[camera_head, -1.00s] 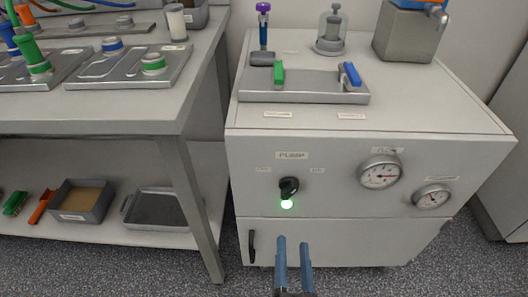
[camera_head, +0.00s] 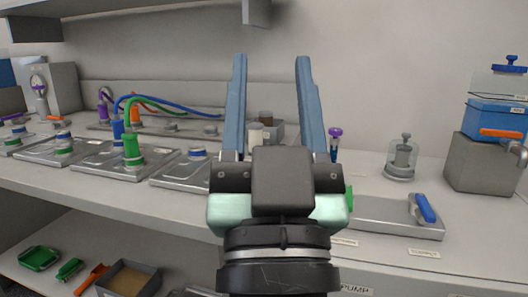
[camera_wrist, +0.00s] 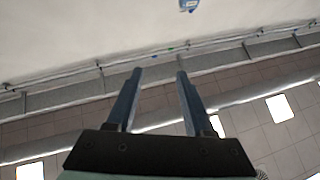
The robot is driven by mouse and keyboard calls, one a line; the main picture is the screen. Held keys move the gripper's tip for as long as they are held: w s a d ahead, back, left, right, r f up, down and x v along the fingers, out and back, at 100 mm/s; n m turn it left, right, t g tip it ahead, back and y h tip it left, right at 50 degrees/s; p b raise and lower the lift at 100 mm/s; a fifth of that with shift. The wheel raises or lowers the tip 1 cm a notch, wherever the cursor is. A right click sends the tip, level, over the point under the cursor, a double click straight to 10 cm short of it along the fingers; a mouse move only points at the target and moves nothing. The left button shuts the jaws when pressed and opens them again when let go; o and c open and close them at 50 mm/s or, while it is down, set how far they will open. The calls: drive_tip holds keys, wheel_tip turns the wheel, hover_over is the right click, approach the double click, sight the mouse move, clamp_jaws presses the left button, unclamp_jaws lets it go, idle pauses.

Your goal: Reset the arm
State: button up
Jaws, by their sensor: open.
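My gripper (camera_head: 272,92) stands upright in the middle of the head view, its two blue fingers pointing up and spread wide apart. It is open with nothing between the fingers. The wrist view also shows my gripper (camera_wrist: 158,82) open and empty, with a pale wall, a grey rail and tiled surface with bright panels beyond it. My gripper and wrist hide part of the bench and the pump cabinet behind them in the head view.
The bench on the left holds metal plates (camera_head: 112,158) with green and blue fittings and hoses. A tray (camera_head: 385,228) with a blue-handled part, a glass-domed piece (camera_head: 401,160) and a grey box (camera_head: 478,168) stand on the right. A shelf (camera_head: 130,8) hangs above.

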drive_tip(key=s+r+t, duration=0.2)
drive_tip(key=s+r, duration=0.3)
drive_tip(key=r, duration=0.2)
wheel_tip(320, 180, up, 32)
drive_tip(key=p, duration=3.3)
drive_tip(key=shift+w+a+g, duration=0.3)
drive_tip(key=shift+w+a, duration=0.1)
